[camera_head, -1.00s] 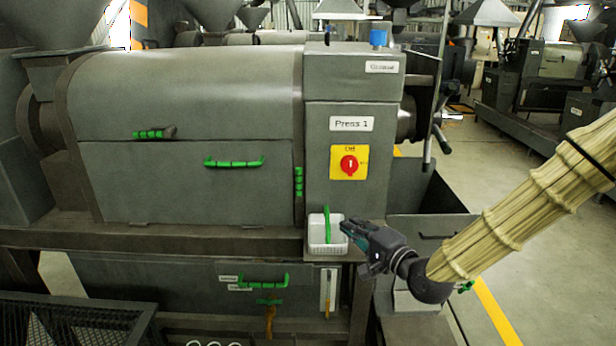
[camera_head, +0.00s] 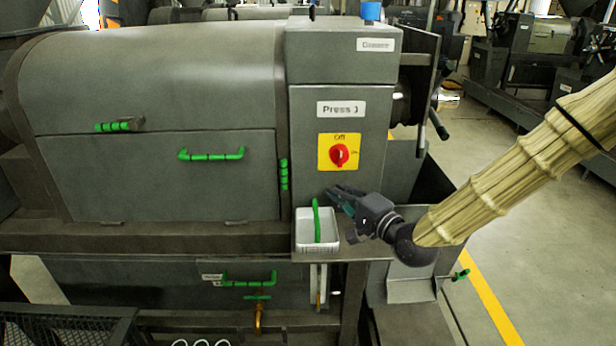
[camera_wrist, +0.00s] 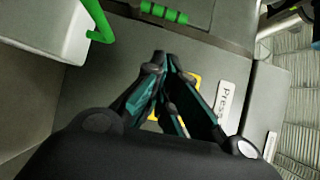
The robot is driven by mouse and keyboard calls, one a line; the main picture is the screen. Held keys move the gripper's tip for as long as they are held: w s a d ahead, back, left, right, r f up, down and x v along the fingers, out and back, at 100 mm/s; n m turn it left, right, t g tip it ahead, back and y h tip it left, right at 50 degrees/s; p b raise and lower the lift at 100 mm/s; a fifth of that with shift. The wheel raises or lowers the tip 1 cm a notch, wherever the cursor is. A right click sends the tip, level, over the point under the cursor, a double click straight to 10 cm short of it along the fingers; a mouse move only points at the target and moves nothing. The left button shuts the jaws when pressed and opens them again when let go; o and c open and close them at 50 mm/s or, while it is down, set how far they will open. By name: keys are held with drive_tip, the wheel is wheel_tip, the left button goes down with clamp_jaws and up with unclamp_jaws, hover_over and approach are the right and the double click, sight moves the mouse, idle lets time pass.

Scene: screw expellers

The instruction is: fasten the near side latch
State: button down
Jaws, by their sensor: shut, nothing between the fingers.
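The press has a grey front door (camera_head: 160,185) with a green bar handle (camera_head: 211,154). A short upright green grip (camera_head: 284,174) sits at the door's right edge; it also shows at the top of the wrist view (camera_wrist: 163,12). Another green grip on a dark lever (camera_head: 119,126) lies level above the door's left part. I cannot tell which grip is the near side latch. My gripper (camera_head: 334,194) is shut and empty, in front of the switch panel, above and right of the white tray. In the wrist view, its fingertips (camera_wrist: 160,60) meet, apart from the green grip.
The white tray (camera_head: 306,246) holds a green-handled item (camera_head: 317,220) standing up close to my gripper. A red switch (camera_head: 340,155) on a yellow plate is just above. A lower green handle (camera_head: 250,283) and dark mesh (camera_head: 60,330) are below left. Open floor lies right.

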sight(284, 174)
drive_tip(key=p+x, duration=0.4)
drive_tip(key=x, duration=0.5)
drive_tip(key=shift+a+r, duration=0.1)
drive_tip(key=shift+r, duration=0.1)
drive_tip(key=a, duration=0.1)
drive_tip(key=w+a+p, duration=0.1)
drive_tip(key=shift+a+f, duration=0.1)
drive_tip(key=shift+a, duration=0.15)
drive_tip(key=shift+w+a+f+p, duration=0.1)
drive_tip(key=shift+w+a+p, duration=0.1)
drive_tip(key=shift+a+p, duration=0.5)
